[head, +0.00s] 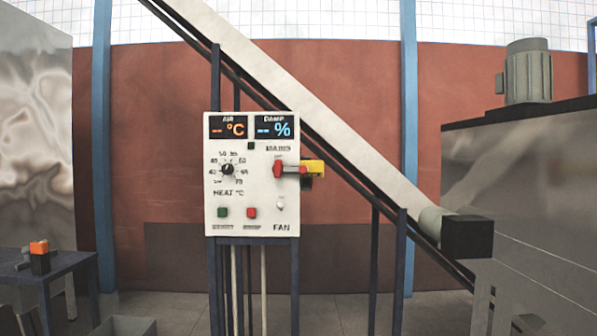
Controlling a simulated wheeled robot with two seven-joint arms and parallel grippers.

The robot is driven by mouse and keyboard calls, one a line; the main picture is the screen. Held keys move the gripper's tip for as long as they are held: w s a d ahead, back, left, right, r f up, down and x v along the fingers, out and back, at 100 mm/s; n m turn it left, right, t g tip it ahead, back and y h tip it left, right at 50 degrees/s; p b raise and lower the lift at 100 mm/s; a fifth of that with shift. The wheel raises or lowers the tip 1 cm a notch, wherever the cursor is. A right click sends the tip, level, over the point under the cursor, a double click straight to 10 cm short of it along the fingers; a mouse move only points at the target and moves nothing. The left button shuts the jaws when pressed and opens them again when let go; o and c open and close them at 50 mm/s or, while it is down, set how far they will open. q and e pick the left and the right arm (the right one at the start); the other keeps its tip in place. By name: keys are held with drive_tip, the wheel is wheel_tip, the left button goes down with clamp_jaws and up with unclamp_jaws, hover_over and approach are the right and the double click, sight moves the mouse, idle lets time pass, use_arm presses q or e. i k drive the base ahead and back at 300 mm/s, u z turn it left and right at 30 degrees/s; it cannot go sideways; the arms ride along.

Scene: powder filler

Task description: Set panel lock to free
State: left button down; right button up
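A white control panel (234,194) stands upright on dark blue legs in the middle of the head view. A red mains handle (278,169) sits at its right side, pointing sideways. A yellow and black piece (315,168) with a red part sticks out past the panel's right edge beside the handle. Whether this piece is the panel lock, I cannot tell. A small dark square (250,145) sits below the displays; its kind is too small to tell. Neither of my grippers is in view.
The panel has a heat dial (227,169), a green button (222,212), a red button (251,213) and a fan switch (281,205). A blue table (65,264) bears an orange-topped black block (40,257). A grey bin (125,326) stands low left. A large grey machine (535,215) fills the right.

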sight(302, 169)
drive_tip(key=u, duration=0.5)
drive_tip(key=i, duration=1.65)
drive_tip(key=u, duration=0.2)
